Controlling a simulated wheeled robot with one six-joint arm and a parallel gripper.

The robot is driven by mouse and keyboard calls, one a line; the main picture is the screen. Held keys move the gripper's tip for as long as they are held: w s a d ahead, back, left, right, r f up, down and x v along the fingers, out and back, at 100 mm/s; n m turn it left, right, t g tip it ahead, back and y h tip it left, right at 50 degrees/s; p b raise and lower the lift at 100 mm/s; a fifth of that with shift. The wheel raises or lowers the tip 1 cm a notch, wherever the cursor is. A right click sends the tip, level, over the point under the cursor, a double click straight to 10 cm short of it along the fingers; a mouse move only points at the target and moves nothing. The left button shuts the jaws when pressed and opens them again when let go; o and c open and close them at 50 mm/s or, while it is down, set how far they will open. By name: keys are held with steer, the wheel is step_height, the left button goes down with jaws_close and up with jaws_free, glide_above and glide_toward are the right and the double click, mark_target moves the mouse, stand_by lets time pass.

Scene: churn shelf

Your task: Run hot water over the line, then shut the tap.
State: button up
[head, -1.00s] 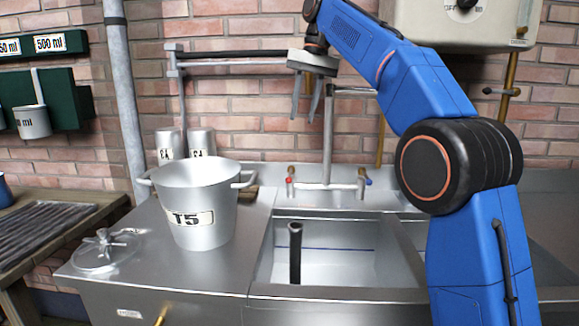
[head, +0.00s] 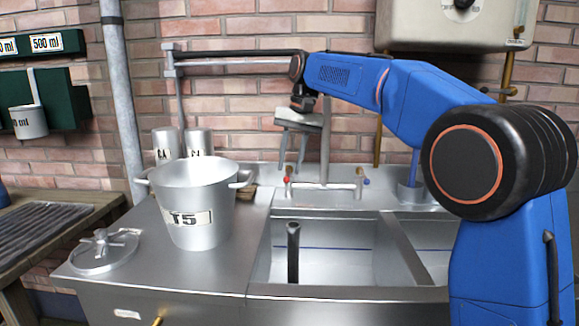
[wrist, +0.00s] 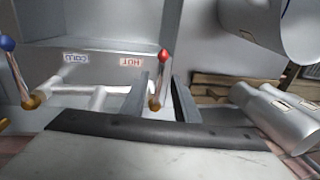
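The sink basin (head: 335,268) has a thin blue line (head: 335,248) on its inner wall. The mixer tap (head: 325,160) stands at its back, with a red knob (head: 287,181) on the left and a blue knob (head: 366,182) on the right. The wrist view shows the red-tipped lever (wrist: 162,60) beside a HOT label (wrist: 131,61) and the blue-tipped lever (wrist: 10,52) beside a COLD label (wrist: 76,58). My gripper (head: 293,166) points down just above the red knob. It is open, its fingers either side of the red lever in the wrist view. No water shows.
A dark standpipe (head: 293,252) rises in the basin. A pot marked T5 (head: 195,225) and a clamp lid (head: 104,250) stand on the left counter. Two metal cups (head: 199,142) stand behind the pot. A water heater (head: 455,25) hangs at upper right.

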steer(key=shift+a+f, duration=0.1)
steer(key=shift+f, duration=0.55)
jaws_close()
steer(key=shift+a, duration=0.15)
steer(key=w+a+m+t+h, duration=0.1)
steer(key=w+a+m, duration=0.3)
steer(key=m, duration=1.1)
steer(key=shift+w+a+t+h, duration=0.25)
steer(key=shift+a+t+h, duration=0.25)
steer(key=shift+a, duration=0.75)
